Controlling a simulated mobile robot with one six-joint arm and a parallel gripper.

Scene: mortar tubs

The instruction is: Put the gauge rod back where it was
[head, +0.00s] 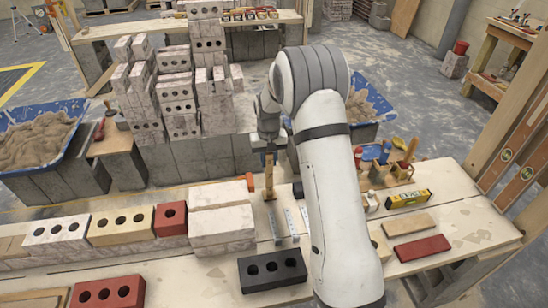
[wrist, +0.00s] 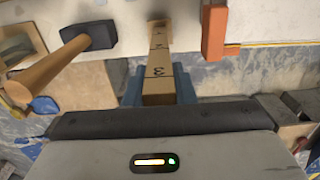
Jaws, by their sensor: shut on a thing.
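The gauge rod (wrist: 158,55) is a pale wooden stick with dark marks and numbers along it. My gripper (wrist: 158,95) is shut on it, with a blue finger on each side. In the head view my gripper (head: 269,153) hangs over the workbench, and the rod (head: 269,178) points down from it, roughly upright. The rod's lower end is close to the bench top, beside the stacked pale bricks. I cannot tell whether it touches the bench. Its upper end is hidden by my gripper.
Pale bricks (head: 221,222) stand left of the rod, metal strips (head: 291,224) just right. A black brick (head: 272,270) lies in front. Blue mortar tubs (head: 78,158) stand behind. A mallet (wrist: 60,60) shows in the wrist view. A yellow level (head: 408,199) lies right.

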